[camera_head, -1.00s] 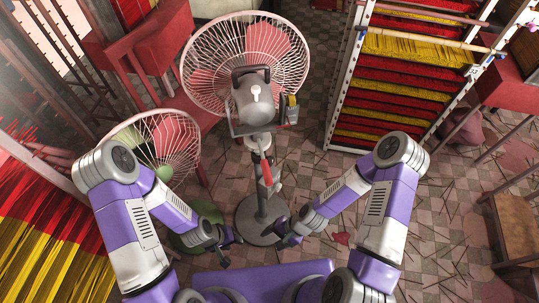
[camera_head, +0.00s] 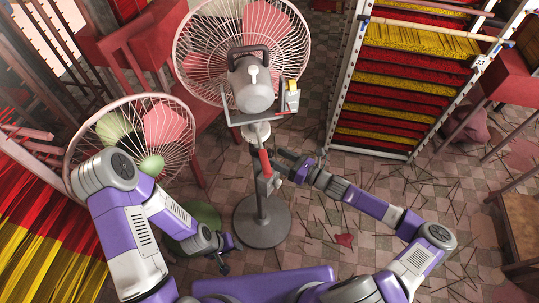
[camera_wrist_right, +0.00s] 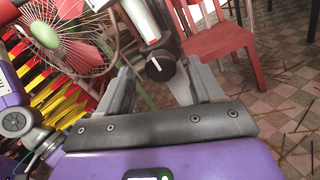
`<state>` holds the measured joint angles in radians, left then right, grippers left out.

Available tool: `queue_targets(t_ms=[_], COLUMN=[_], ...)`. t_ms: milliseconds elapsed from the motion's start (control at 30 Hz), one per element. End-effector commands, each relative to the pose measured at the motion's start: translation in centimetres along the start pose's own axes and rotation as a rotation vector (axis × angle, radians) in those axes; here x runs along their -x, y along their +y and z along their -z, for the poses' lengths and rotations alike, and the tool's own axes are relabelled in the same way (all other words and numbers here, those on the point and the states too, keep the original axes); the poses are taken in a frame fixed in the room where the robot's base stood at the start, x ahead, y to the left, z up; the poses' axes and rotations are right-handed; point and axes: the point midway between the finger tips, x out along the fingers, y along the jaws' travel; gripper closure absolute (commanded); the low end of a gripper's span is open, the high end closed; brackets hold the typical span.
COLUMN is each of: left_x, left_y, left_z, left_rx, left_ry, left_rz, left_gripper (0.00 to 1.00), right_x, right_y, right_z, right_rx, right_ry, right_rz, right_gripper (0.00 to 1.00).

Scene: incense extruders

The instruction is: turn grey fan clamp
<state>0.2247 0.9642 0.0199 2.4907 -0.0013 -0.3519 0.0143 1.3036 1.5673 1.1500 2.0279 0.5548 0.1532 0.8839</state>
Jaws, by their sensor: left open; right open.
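The tall fan's pole carries a grey clamp with a knob (camera_head: 275,181), below a red section (camera_head: 265,163). In the right wrist view the grey clamp (camera_wrist_right: 160,68) shows its dark round knob with a white mark. My right gripper (camera_head: 284,162) is open beside the pole, just above and right of the clamp. In the right wrist view its fingers (camera_wrist_right: 163,82) stand on either side of the clamp, with no clear contact. My left gripper (camera_head: 230,255) is open and empty, low and left of the fan's base.
The tall fan's head (camera_head: 250,75) is above the clamp, and its round base (camera_head: 262,221) stands on the tiled floor. A second fan (camera_head: 150,135) is at the left. A rack of red and yellow incense (camera_head: 405,85) stands at the right. Loose sticks litter the right floor.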

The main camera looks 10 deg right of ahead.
Motion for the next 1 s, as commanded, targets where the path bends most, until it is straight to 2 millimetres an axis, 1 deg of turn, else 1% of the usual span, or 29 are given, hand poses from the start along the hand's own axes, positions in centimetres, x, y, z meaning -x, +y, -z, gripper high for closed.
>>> queue_targets(t_ms=[33, 100, 267, 400, 600, 633, 900, 967, 1000], left_x=[-0.5, -0.8, -1.3, -1.4, -1.4, -1.4, -1.4, -1.4, -1.4], left_y=[-0.2, -0.3, -0.5, -0.5, -0.5, -0.5, -0.5, -0.5, -0.5], left_z=[0.0, 0.0, 0.1, 0.1, 0.1, 0.1, 0.1, 0.1, 0.1], left_rx=[0.000, 0.000, 0.000, 0.000, 0.000, 0.000, 0.000, 0.000, 0.000], left_ry=[0.000, 0.000, 0.000, 0.000, 0.000, 0.000, 0.000, 0.000, 0.000], left_rz=[0.000, 0.000, 0.000, 0.000, 0.000, 0.000, 0.000, 0.000, 0.000], left_gripper=[0.57, 0.57, 0.57, 0.57, 0.57, 0.57, 0.57, 0.57, 0.57], right_x=[-1.0, -2.0, -3.8, -4.3, -4.3, -4.3, -4.3, -4.3, -4.3], right_y=[0.0, 0.0, 0.0, 0.0, 0.0, 0.0, 0.0, 0.0, 0.0], right_z=[0.2, 0.3, 0.2, 0.1, 0.1, 0.1, 0.1, 0.1, 0.1], right_rx=[0.001, 0.001, 0.003, 0.003, 0.004, 0.004, 0.004, 0.004, 0.004], right_ry=[-0.002, 0.000, 0.001, 0.003, 0.003, 0.003, 0.003, 0.003, 0.003], right_rz=[-0.003, -0.002, -0.002, 0.001, 0.001, 0.000, 0.000, 0.000, 0.000], right_gripper=[0.34, 0.34, 0.34, 0.34, 0.34, 0.36, 0.77, 0.86, 0.87])
